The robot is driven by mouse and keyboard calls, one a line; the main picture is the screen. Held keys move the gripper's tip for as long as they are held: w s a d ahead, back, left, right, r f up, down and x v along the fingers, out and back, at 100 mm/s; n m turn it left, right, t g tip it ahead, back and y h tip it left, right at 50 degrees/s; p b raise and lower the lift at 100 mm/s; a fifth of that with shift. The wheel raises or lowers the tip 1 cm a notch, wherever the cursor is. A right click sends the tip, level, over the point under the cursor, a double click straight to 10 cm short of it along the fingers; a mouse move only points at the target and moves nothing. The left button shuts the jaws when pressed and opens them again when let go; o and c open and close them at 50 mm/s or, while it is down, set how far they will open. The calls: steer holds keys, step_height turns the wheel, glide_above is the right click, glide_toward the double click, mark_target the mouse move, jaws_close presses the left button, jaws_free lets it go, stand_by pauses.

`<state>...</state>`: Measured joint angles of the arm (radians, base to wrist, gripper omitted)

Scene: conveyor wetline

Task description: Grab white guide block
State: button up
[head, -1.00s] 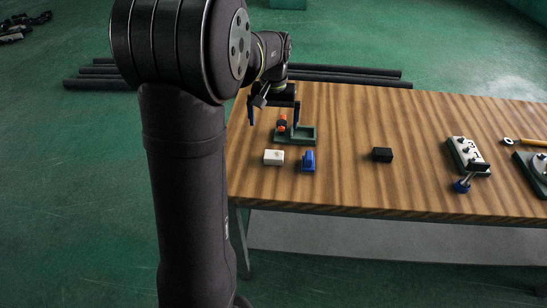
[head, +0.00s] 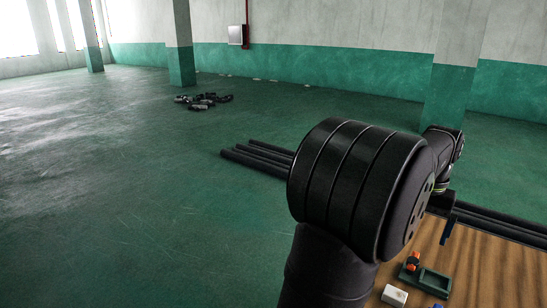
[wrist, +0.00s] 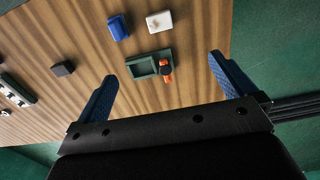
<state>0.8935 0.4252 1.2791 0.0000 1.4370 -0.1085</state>
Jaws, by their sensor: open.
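The white guide block (head: 394,296) lies on the wooden table, near the bottom edge of the head view. In the wrist view the white block (wrist: 159,22) is at the top, beyond my fingertips and not between them. My gripper (wrist: 162,66) is open and empty, its two blue fingers spread wide. It is above the table, apart from the block. In the head view my arm hides much of the gripper; one dark finger shows.
A green tray (wrist: 143,66) with an orange-and-black part (wrist: 165,69) sits between my gripper and the white block in the wrist view. A blue block (wrist: 118,28) is beside the white one. A black block (wrist: 63,68) lies farther left. Dark bars (head: 258,157) lie on the floor.

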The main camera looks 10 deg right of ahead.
stand_by(0.3)
steer(key=c, duration=0.4)
steer(key=t+h, duration=0.3)
glide_toward(395, 293)
steer(key=x, duration=0.8)
steer(key=shift+w+d+f, duration=0.1)
steer(key=shift+d+f, duration=0.05)
steer(key=shift+f, duration=0.15)
